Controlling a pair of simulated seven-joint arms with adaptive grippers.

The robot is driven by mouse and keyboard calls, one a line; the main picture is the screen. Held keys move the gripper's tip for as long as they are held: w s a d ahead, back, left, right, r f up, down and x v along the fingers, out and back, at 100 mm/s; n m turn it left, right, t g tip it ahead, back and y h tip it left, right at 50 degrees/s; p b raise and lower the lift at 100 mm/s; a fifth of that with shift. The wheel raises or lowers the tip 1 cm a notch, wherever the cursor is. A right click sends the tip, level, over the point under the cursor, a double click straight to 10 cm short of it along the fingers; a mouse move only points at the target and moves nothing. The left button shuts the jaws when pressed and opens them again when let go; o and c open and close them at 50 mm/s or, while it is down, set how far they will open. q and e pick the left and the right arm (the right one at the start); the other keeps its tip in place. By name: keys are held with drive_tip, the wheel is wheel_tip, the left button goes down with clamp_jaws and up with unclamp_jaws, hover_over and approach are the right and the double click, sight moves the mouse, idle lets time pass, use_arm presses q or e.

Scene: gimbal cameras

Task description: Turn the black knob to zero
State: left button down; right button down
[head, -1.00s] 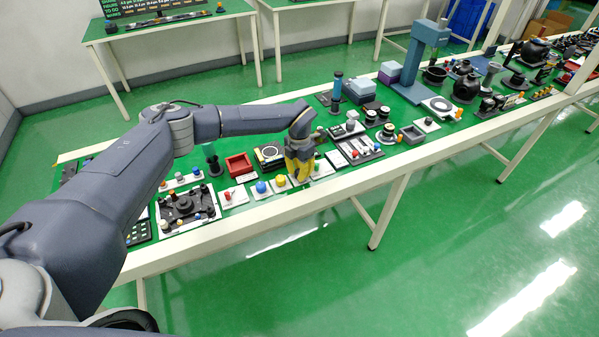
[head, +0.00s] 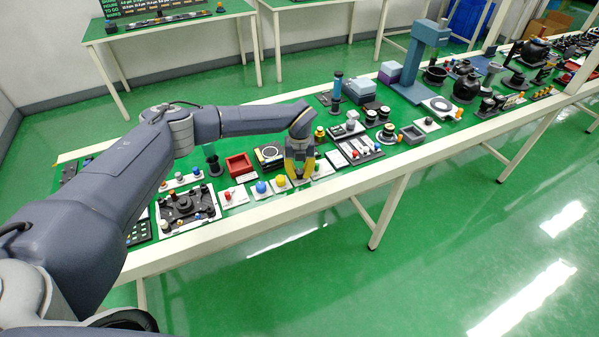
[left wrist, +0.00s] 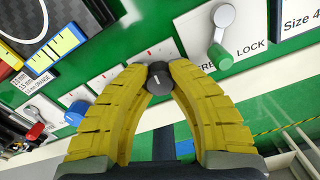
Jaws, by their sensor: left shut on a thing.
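The black knob (left wrist: 158,80) sits on a small white plate in the left wrist view, with a light mark on its top. My left gripper (left wrist: 157,70) has yellow ribbed fingers, one on each side of the knob, closed on it. In the head view my left gripper (head: 300,177) points down at the front part of the bench, and its fingers hide the knob there. My right gripper is in neither view.
A grey lever with a green end (left wrist: 219,52) stands right beside the gripper.

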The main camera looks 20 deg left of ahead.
sight(300, 171)
use_arm(q)
drive_tip(key=shift+s+f+n, duration=0.15)
drive_tip(key=shift+s+n, duration=0.05)
drive_tip(key=shift+n, duration=0.7)
drive_tip(key=c, duration=1.1)
unclamp_jaws()
drive_tip(key=shift+o, duration=0.2)
wheel_tip(300, 171, up, 12)
drive_tip(key=shift+w+r, duration=0.15)
drive_tip(key=shift+r, duration=0.05)
